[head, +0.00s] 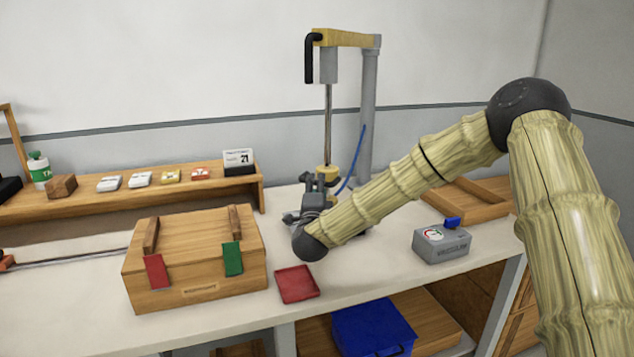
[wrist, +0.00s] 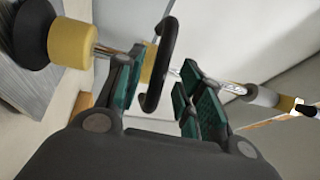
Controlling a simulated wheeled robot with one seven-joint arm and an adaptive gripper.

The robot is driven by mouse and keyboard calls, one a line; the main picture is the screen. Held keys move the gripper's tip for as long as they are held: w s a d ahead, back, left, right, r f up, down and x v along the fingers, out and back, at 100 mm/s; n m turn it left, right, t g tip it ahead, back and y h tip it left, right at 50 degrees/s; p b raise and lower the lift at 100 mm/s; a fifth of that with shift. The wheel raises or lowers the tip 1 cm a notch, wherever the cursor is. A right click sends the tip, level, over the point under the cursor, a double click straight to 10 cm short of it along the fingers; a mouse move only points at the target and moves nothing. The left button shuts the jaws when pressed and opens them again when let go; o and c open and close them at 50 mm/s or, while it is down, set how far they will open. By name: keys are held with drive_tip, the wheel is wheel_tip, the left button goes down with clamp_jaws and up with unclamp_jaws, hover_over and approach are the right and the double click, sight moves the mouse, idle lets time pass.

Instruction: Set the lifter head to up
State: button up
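The lifter stands at the back of the table, with a grey column (head: 368,110) and a yellow top arm (head: 345,39). A thin rod (head: 328,125) runs down to the yellow lifter head (head: 326,171), which sits low, partly hidden by my gripper (head: 319,181). In the wrist view the head (wrist: 70,42) is a yellow cylinder with a black end at upper left. A curved black handle (wrist: 154,88) lies between the fingers of my gripper (wrist: 160,65). The fingers are apart, with visible gaps around the handle. Contact with it cannot be told.
A wooden box (head: 195,265) stands at left, with a red tray (head: 297,284) beside it. A grey box with a dial (head: 441,243) and an empty wooden tray (head: 475,207) are at right. A blue hose (head: 352,165) hangs by the column. A shelf (head: 120,193) runs behind.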

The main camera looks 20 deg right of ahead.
drive_tip(key=shift+x, duration=1.3)
clamp_jaws()
